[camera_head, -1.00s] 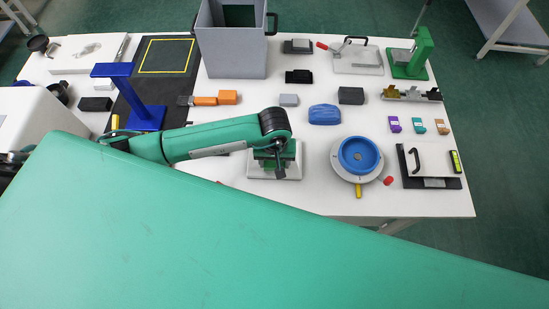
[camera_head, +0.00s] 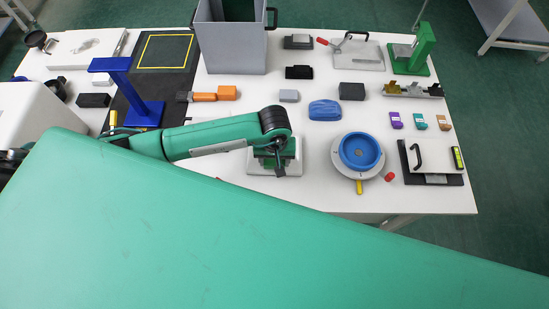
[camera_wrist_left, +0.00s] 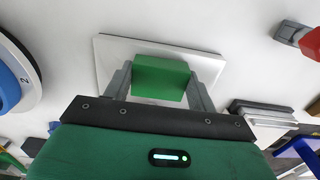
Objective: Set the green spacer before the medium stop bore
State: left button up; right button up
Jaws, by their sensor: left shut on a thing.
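The green spacer (camera_wrist_left: 160,78) shows in the left wrist view as a green block between the two grey fingers of my left gripper (camera_wrist_left: 160,86). The gripper is shut on it. Behind the block is a pale rectangular plate (camera_wrist_left: 112,50); I cannot tell whether the block touches it. In the head view my left gripper (camera_head: 276,160) points down over this white plate (camera_head: 290,168) near the table's front edge, and the arm hides much of the plate. I cannot make out the medium stop bore. My right gripper is not in view.
Right of the plate stands a round grey dial with a blue bowl (camera_head: 360,150). Further right is a white board with a black handle (camera_head: 437,158). A blue block (camera_head: 325,110) and grey blocks lie behind. A tall grey bin (camera_head: 235,48) stands at the back.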

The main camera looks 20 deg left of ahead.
pick_arm(q)
jog(key=shift+f+b, duration=0.3)
jog(key=shift+f, duration=0.05)
jog(key=o, duration=1.1)
jog(key=shift+r+b, duration=1.55)
jog(key=shift+r, duration=5.4)
